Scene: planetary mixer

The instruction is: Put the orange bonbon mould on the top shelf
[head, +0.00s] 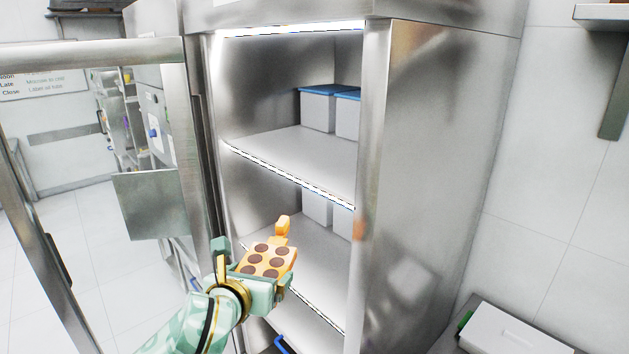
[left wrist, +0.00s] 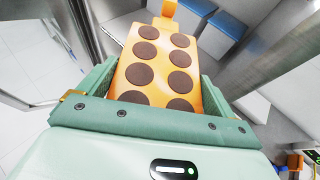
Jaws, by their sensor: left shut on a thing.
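The orange bonbon mould (head: 268,262) with brown round cavities is held in my left gripper (head: 250,278), in front of the open steel cabinet. In the left wrist view the mould (left wrist: 160,65) lies between the jaws of my left gripper (left wrist: 155,95), its tab pointing away. The gripper is shut on it. The top shelf (head: 290,150) shows above and beyond the mould, with its front left part bare. The mould is lower than that shelf and apart from it. My right gripper is not in view.
White bins with blue lids (head: 318,108) stand at the back right of the top shelf; more bins (head: 316,207) stand on the shelf below. The open cabinet door (head: 92,55) is at the left. A white box (head: 510,332) is at the lower right.

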